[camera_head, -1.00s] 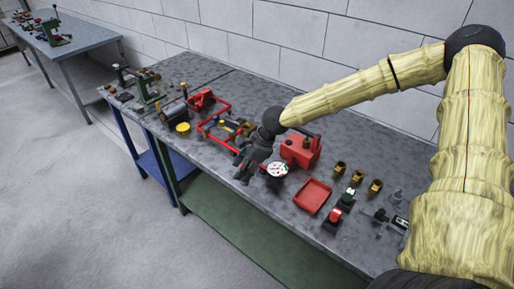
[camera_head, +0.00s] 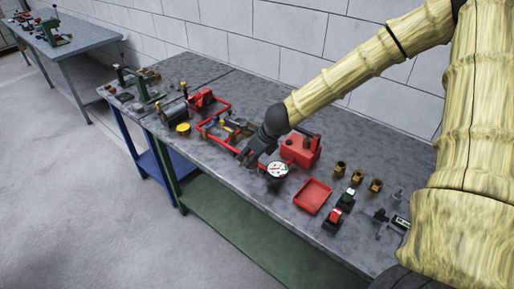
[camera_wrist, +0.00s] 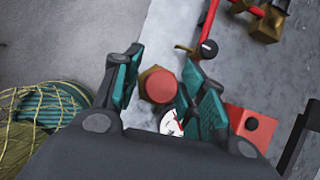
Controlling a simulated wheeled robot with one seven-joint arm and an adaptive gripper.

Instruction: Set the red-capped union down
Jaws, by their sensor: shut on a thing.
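The red-capped union (camera_wrist: 158,86) shows in the wrist view as a round red cap on a brass hex body. It sits between the teal-padded fingers of my gripper (camera_wrist: 163,78), which is shut on it. In the head view my gripper (camera_head: 247,157) is low by the front half of the grey workbench (camera_head: 235,185), left of the white-faced gauge (camera_head: 277,169). I cannot make out the union in the head view. Whether it touches the bench top I cannot tell.
A red pump frame (camera_head: 215,128) stands left of my gripper. A red tank (camera_head: 301,150) is close on the right. Further right are a red tray (camera_head: 313,196), several brass fittings (camera_head: 340,168) and a red-button switch (camera_head: 333,218). The bench's front edge is near.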

